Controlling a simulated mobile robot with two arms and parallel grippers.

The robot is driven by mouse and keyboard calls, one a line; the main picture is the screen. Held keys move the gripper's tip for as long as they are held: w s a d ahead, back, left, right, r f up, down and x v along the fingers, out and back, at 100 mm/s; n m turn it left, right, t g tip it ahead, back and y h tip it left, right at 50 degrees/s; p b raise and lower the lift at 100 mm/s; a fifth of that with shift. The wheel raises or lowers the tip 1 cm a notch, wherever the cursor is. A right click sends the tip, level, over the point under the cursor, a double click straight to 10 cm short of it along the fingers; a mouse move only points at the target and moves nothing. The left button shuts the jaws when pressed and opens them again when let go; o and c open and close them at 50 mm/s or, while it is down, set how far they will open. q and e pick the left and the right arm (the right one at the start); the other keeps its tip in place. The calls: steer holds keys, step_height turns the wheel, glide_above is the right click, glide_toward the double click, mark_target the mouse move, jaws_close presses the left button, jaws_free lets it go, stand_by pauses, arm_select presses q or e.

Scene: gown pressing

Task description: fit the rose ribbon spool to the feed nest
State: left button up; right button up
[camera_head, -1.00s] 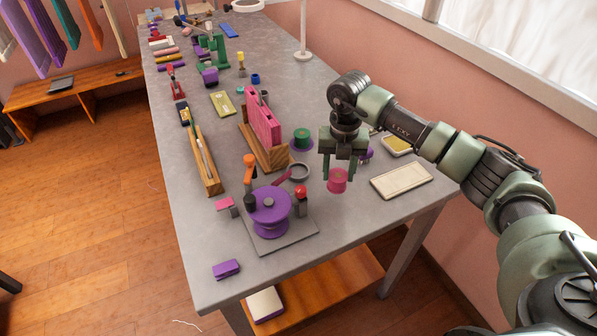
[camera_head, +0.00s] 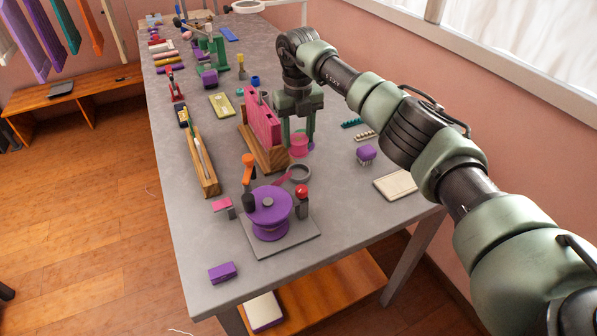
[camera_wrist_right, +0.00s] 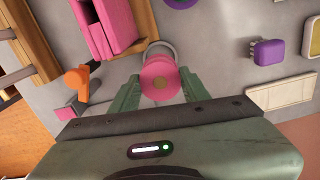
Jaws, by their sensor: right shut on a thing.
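The rose ribbon spool is a pink flanged reel (camera_head: 298,145). My right gripper (camera_head: 299,138) is shut on it and holds it upright above the table, beside the wooden stand. In the right wrist view the spool (camera_wrist_right: 160,80) sits between the two green fingers (camera_wrist_right: 160,92). A grey ring (camera_head: 299,173), which looks like the feed nest, lies on the table behind the purple wheel. In the wrist view part of this ring (camera_wrist_right: 151,46) shows past the spool, and the spool hides the rest. I cannot tell the gap between them. My left gripper is not in view.
A wooden stand (camera_head: 270,158) with pink panels (camera_head: 262,122) is close left of the spool.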

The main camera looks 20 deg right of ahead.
mark_target(299, 153)
steer(key=shift+f, duration=0.15)
steer(key=shift+f+b, duration=1.15)
steer(key=shift+f, duration=1.55)
steer(key=shift+f, duration=0.15)
steer(key=shift+f+b, duration=0.7)
steer(key=shift+f, duration=0.4)
